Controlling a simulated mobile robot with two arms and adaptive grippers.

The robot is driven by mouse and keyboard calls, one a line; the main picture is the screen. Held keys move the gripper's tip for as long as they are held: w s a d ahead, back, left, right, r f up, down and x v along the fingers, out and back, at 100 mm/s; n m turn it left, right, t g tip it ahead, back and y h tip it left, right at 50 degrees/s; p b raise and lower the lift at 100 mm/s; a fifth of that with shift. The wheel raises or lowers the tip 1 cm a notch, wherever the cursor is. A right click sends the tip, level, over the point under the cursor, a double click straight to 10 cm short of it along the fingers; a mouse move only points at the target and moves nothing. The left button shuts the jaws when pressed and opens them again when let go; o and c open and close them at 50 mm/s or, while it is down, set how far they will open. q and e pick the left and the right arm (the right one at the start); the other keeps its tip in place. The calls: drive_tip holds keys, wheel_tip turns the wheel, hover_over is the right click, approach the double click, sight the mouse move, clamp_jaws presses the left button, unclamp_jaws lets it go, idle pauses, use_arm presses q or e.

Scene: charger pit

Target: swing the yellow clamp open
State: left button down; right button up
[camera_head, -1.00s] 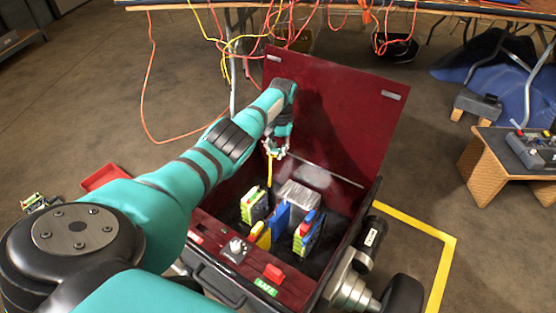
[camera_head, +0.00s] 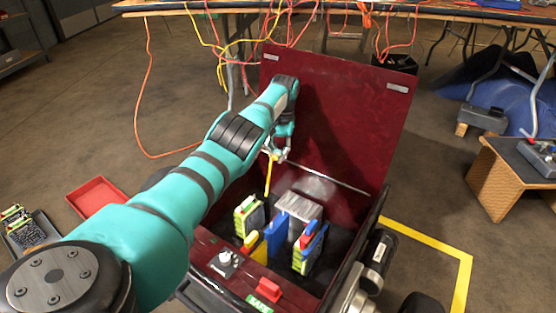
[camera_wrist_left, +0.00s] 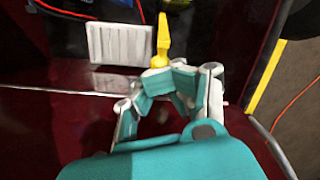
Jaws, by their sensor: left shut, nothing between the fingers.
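The yellow clamp (camera_head: 268,176) is a slim bar standing nearly upright inside the open dark-red box (camera_head: 335,120), towards its back left. It also shows in the left wrist view (camera_wrist_left: 162,38), its near end just at my fingertips. My left gripper (camera_head: 274,156) is at the clamp's upper end, with its fingers shut and nothing between them. In the left wrist view the fingers (camera_wrist_left: 168,76) are beside or against that end; contact is unclear. My left arm reaches over the box's left side. My right gripper is out of view.
Inside the box stand a green-and-white module (camera_head: 249,215), a blue one (camera_head: 276,235), another module (camera_head: 310,248) and a grey ribbed block (camera_head: 298,212). A knob (camera_head: 226,262) and red switch (camera_head: 268,289) sit on the front edge. A red tray (camera_head: 97,197) lies left.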

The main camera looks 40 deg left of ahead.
use_arm(q)
drive_tip(key=shift+d+f, duration=0.1)
drive_tip(key=shift+d, duration=0.05)
drive_tip(key=c, duration=1.3)
unclamp_jaws()
drive_tip(key=shift+o, duration=0.2)
wheel_tip(320, 180, up, 10)
